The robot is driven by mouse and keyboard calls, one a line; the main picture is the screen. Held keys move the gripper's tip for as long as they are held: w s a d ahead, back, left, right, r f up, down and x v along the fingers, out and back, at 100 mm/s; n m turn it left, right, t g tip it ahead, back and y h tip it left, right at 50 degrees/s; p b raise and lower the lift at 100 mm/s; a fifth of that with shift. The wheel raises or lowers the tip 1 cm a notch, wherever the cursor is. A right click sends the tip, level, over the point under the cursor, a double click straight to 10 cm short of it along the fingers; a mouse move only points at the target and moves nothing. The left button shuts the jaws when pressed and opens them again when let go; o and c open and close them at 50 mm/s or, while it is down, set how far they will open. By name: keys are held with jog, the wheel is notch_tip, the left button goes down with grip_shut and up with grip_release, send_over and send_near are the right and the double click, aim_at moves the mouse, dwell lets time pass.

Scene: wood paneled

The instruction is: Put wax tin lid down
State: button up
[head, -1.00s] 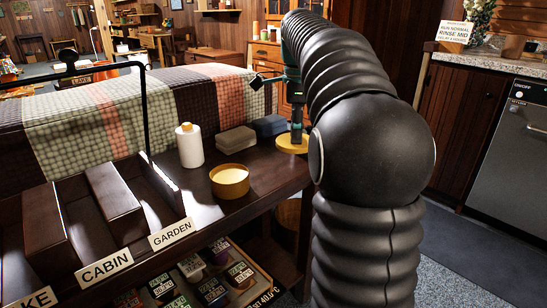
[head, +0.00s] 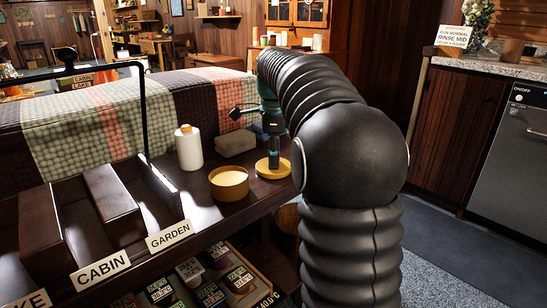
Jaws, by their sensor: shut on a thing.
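The wax tin (head: 229,185) is a round yellow tin, open at the top, standing on the dark wooden bench top (head: 245,209). The yellow round lid (head: 266,175) is to the right of the tin and apart from it. My gripper (head: 273,158) points down and is shut on the lid, near its middle. The lid looks level, at or just above the bench top near its right edge; I cannot tell whether it touches. My arm covers the area just right of the lid.
A white bottle with an orange cap (head: 188,148) stands behind the tin. A grey block (head: 235,143) lies behind the lid. Dark wooden bins labelled CABIN (head: 101,268) and GARDEN (head: 170,236) are at left. Small labelled boxes (head: 215,295) sit on a lower shelf.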

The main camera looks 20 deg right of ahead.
jog(key=shift+f, duration=0.15)
jog(key=o, duration=0.9)
jog(key=shift+o, duration=0.2)
notch_tip(320, 180, up, 11)
jog(key=p, duration=0.3)
jog(key=s+a+n+t, duration=0.2)
jog(key=s+a+n, duration=0.3)
jog(key=s+n, duration=0.15)
jog(key=s+a+f+n+t, duration=0.1)
jog(key=s+a+f+n, duration=0.3)
jog(key=s+f+n, duration=0.4)
jog(key=s+a+f+n+t, duration=0.2)
jog(key=s+a+f+n, duration=0.2)
jog(key=s+f+n, duration=0.4)
jog(key=s+n, duration=0.1)
jog(key=s, duration=0.3)
jog(key=shift+s+f+t, duration=0.3)
jog(key=shift+f, duration=0.05)
